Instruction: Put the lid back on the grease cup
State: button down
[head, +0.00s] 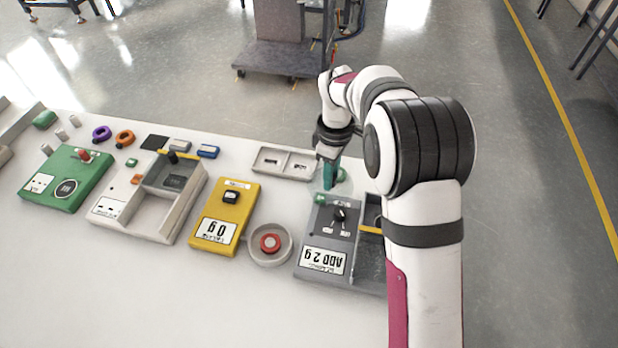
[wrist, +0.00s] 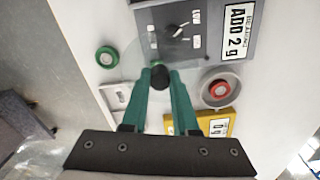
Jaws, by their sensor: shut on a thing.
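My gripper (head: 328,186) points down at the back edge of the table, behind the grey panel. In the wrist view its green fingers (wrist: 163,80) are closed on a dark round knob (wrist: 159,76). A clear, see-through disc (wrist: 133,66) shows around this knob and looks like a lid; its edge is faint. A round grey cup (head: 286,256) with a red disc inside stands between the yellow scale and the grey panel, apart from my gripper. It also shows in the wrist view (wrist: 207,98). I cannot tell for certain whether it is the grease cup.
The grey panel (head: 345,225) reads "ADD 2 g" and the yellow scale (head: 236,205) reads "0 g". A green ring (wrist: 106,57) lies near my gripper. A pale tray (head: 262,158), a divided box (head: 185,225) and a green box (head: 50,190) stand left. The front table is clear.

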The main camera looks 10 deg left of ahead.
jog(key=shift+s+a+r+n, duration=0.15)
jog(key=shift+s+n, duration=0.15)
jog(key=shift+n, duration=0.1)
jog(key=s+a+f+n, duration=0.1)
jog(key=s+a+n, duration=1.05)
jog(key=n, duration=0.55)
jog(key=shift+s+d+f, duration=0.1)
jog(key=shift+d+f, duration=0.05)
jog(key=shift+f, duration=0.9)
jog(key=shift+s+d+f, duration=0.1)
jog(key=shift+f, duration=1)
jog(key=shift+s+d+f, duration=0.1)
jog(key=shift+d+f, duration=0.05)
jog(key=shift+f, duration=0.9)
jog(key=shift+f, duration=0.15)
jog(key=shift+c, duration=0.6)
grip_release()
